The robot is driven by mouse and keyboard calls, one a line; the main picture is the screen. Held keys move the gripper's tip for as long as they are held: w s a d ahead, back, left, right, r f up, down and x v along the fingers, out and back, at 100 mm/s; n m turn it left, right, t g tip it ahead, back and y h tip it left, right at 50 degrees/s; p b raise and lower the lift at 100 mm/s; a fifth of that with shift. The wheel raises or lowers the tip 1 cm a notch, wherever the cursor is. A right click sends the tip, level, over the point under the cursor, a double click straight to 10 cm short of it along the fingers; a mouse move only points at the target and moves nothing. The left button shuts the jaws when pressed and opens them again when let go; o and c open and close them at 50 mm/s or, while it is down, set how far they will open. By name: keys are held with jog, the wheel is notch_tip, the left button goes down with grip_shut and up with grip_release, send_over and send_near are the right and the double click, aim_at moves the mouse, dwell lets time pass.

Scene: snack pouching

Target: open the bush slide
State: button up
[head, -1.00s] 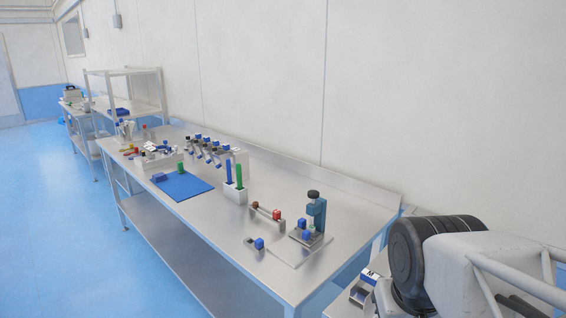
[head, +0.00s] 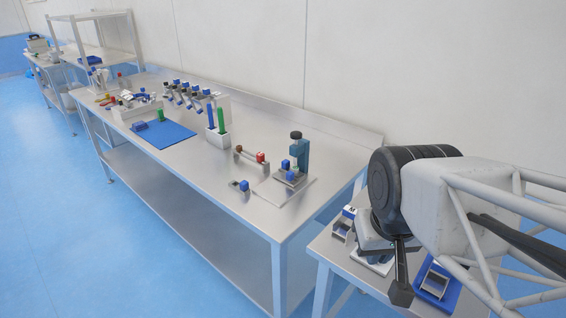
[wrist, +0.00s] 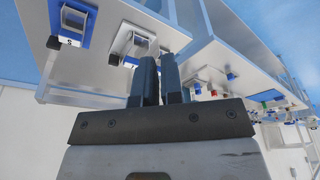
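Which part is the bush slide I cannot tell for sure. On the near right of the long steel bench, a small low fixture with a blue knob (head: 244,185) lies near the front edge. Behind it a short rail carries a red block (head: 261,157) and a brown knob (head: 239,149). Beside these stands a teal upright press (head: 302,153) with a black top. My gripper (head: 401,292) hangs over the small side table, well apart from these fixtures.
The side table (head: 322,247) below my arm holds small metal holders and a blue tray (head: 437,282). The long bench (head: 190,165) also carries a blue mat (head: 163,135), a white tube holder (head: 217,137) and a row of tilted dispensers. Floor in front is clear.

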jog(key=o, duration=0.5)
jog(key=shift+w, duration=0.25)
jog(key=shift+c, duration=0.2)
jog(key=shift+o, duration=1.3)
jog(key=shift+w+r, duration=0.15)
jog(key=shift+w, duration=0.2)
jog(key=shift+o, duration=0.2)
jog(key=w+r+m+h, duration=0.1)
jog(key=w+m, duration=0.1)
jog(key=w, duration=1)
jog(key=shift+w+a+m, duration=0.4)
jog(key=m+h, duration=0.2)
jog(key=m, duration=0.4)
send_over(288, 174)
jog(key=s+a, duration=0.2)
notch_tip(288, 174, down, 14)
jog(key=shift+w+t, duration=0.1)
jog(key=shift+t, duration=0.2)
jog(key=shift+x, duration=3.85)
